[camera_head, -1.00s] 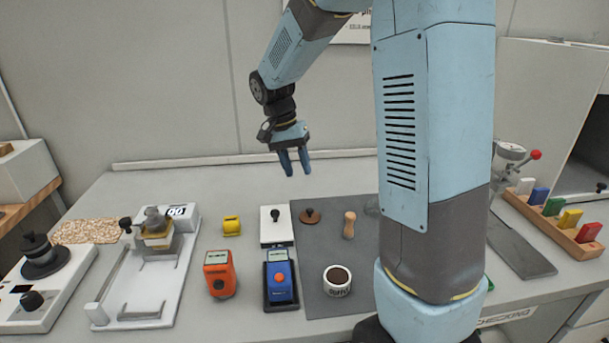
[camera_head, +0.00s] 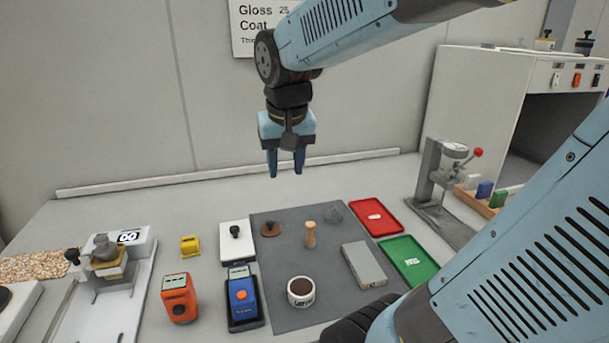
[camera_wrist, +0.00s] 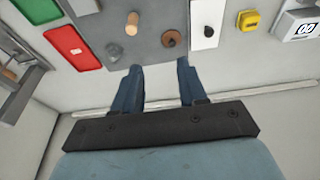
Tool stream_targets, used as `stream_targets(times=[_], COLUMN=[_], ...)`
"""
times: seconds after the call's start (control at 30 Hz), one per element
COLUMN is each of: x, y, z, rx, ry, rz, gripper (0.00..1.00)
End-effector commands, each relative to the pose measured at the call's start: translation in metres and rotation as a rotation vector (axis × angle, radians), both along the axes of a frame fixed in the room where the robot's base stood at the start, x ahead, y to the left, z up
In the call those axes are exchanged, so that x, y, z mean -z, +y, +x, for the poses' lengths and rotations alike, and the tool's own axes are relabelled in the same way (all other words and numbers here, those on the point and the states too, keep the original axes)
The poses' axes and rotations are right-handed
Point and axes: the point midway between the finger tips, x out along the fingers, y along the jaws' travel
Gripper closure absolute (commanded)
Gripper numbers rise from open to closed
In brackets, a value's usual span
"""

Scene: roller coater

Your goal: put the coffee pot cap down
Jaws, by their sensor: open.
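A small brown disc with a dark knob (camera_head: 270,230), which looks like the coffee pot cap, lies on the grey mat (camera_head: 286,264) near its back left corner. It also shows in the wrist view (camera_wrist: 171,41), just beyond my fingertips. My gripper (camera_head: 286,174) is open and empty, fingers pointing down, raised well above the back of the table. In the wrist view my gripper (camera_wrist: 160,65) has a clear gap between its fingers. The cap lies apart from it.
On the mat stand a wooden peg (camera_head: 310,235), a white mug with dark contents (camera_head: 301,292) and a grey block (camera_head: 363,264). A white plate with a black knob (camera_head: 236,240) is left of the mat. Red (camera_head: 376,217) and green (camera_head: 410,262) trays lie to the right.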

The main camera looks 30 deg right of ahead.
Motion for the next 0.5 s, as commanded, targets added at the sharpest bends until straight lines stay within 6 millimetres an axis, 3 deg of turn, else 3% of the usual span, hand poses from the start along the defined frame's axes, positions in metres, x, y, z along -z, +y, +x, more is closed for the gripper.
stream_targets(times=[0.3, 0.5], x=[-0.009, -0.009], y=[-0.004, -0.001], z=[-0.055, -0.073], rx=[-0.136, -0.191], ry=[-0.151, -0.210], rz=[-0.005, -0.013], gripper=[0.58, 0.58])
